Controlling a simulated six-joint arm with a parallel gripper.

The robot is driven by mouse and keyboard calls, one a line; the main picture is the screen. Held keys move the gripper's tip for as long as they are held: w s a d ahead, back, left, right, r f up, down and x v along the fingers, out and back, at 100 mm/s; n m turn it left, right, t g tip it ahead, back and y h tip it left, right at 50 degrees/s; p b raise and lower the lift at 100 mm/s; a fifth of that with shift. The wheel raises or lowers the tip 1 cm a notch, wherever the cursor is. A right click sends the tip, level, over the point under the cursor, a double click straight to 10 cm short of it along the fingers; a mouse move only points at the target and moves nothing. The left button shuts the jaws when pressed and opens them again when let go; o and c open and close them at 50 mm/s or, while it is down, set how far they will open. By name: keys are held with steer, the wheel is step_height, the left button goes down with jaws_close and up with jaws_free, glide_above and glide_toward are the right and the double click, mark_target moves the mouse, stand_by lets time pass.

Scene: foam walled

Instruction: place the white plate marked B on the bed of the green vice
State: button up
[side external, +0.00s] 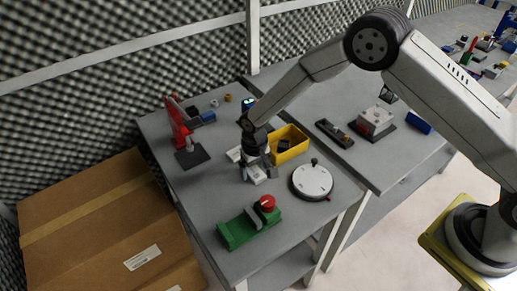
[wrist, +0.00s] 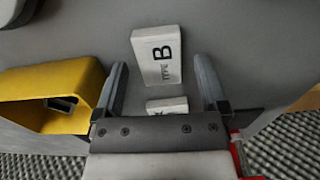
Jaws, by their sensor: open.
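The white plate marked B (wrist: 157,55) lies flat on the grey table in the wrist view, with "TYPE B" printed on it. It appears to be the white piece (side external: 259,179) under my gripper in the side view. My gripper (side external: 255,172) points down over it, open and empty. In the wrist view its fingers (wrist: 160,65) stand either side of the plate's lower part. A second white plate (wrist: 167,105) lies closer to the palm, partly hidden by it. The green vice (side external: 236,232) stands near the table's front edge, its visible bed empty.
A yellow bin (side external: 300,155) with dark contents stands right of my gripper. A round white dial-like disc (side external: 312,178) with a black knob is front right. A red press (side external: 178,125) stands back left. A red round knob (side external: 267,202) is at the vice's right end.

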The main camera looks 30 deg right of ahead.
mark_target(258, 172)
step_height(258, 172, up, 12)
steer(key=shift+f, duration=0.25)
stand_by(0.4)
stand_by(0.3)
steer(key=s+d+r+t, duration=0.1)
steer(key=s+d+r, duration=0.2)
steer(key=s+d, duration=0.5)
steer(key=s+d+r+t, duration=0.1)
steer(key=s+d+r, duration=0.2)
steer(key=s+d, duration=0.5)
steer(key=s, duration=0.4)
steer(key=shift+s+r+t, duration=0.15)
steer(key=shift+s+t, duration=0.05)
steer(key=shift+t, duration=0.1)
steer(key=shift+o, duration=0.5)
